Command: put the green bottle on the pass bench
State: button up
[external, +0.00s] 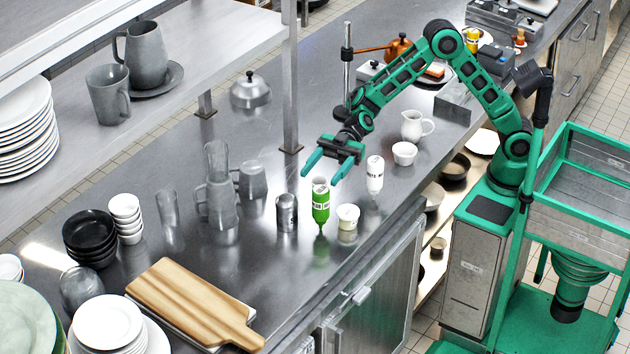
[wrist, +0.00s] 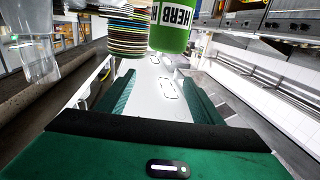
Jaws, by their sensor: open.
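The green bottle (external: 320,200) has a white label band and stands on the steel counter (external: 275,270), its narrow end apparently down. In the wrist view the green bottle (wrist: 170,38) shows at the top with "HERB" on its label, beyond the fingers. My gripper (external: 322,173) is open and empty, its fingers just above and around the bottle's top in the external view; no contact is clear. My gripper's fingers (wrist: 158,88) show apart in the wrist view with nothing between them. Which surface is the pass bench, I cannot tell for certain.
A white bottle (external: 375,174) stands right of the green one. A cream tub (external: 348,217) and a steel shaker (external: 286,212) stand close by. A raised shelf (external: 215,65) with a jug and plates runs along the back left.

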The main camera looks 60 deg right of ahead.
aim_at(324, 187)
notch_tip(324, 187, down, 6)
jog(key=shift+r, duration=0.15)
jog(key=shift+s+a+f, duration=0.1)
jog(key=shift+s+a, duration=0.05)
jog(key=shift+a, duration=0.7)
jog(key=shift+s+a+f, duration=0.1)
jog(key=shift+a+f, duration=0.05)
jog(key=shift+a, duration=0.65)
jog(key=shift+s+a+f, duration=0.1)
jog(key=shift+s+a, duration=0.05)
jog(key=shift+a, duration=0.7)
jog(key=c, duration=0.8)
